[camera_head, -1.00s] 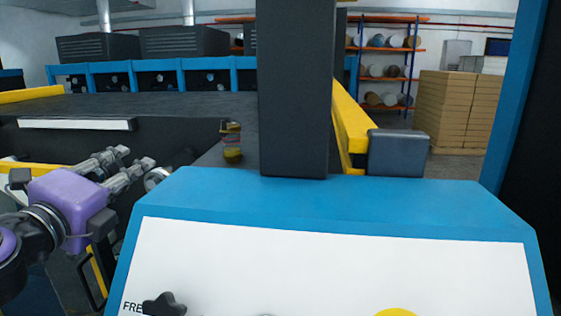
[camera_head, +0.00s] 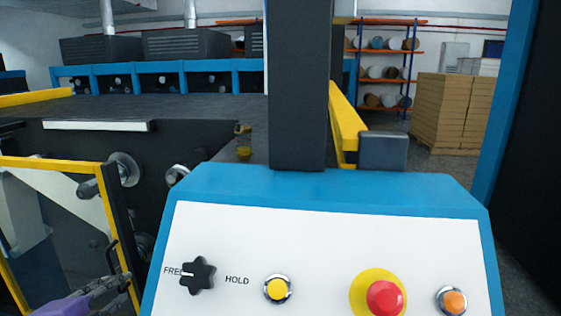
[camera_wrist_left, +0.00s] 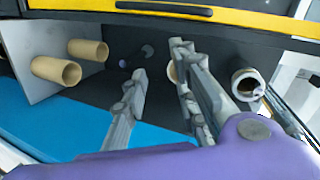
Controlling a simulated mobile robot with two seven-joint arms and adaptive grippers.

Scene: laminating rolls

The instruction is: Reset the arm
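My left gripper (camera_head: 122,284) shows at the bottom left edge of the head view, with its purple body mostly cut off. In the left wrist view, its two grey fingers (camera_wrist_left: 160,62) stand apart with nothing between them. They point toward a dark machine side with cardboard tubes (camera_wrist_left: 88,49) and a metal roller end (camera_wrist_left: 247,84). I cannot tell how far the fingers are from these. My right gripper is out of view.
A blue control panel (camera_head: 335,232) fills the front, with a black FREE/HOLD knob (camera_head: 198,275), a yellow button (camera_head: 277,289) and a red button (camera_head: 385,298). A yellow-framed guard (camera_head: 52,163) stands at the left. Boxes (camera_head: 454,112) stand at the back right.

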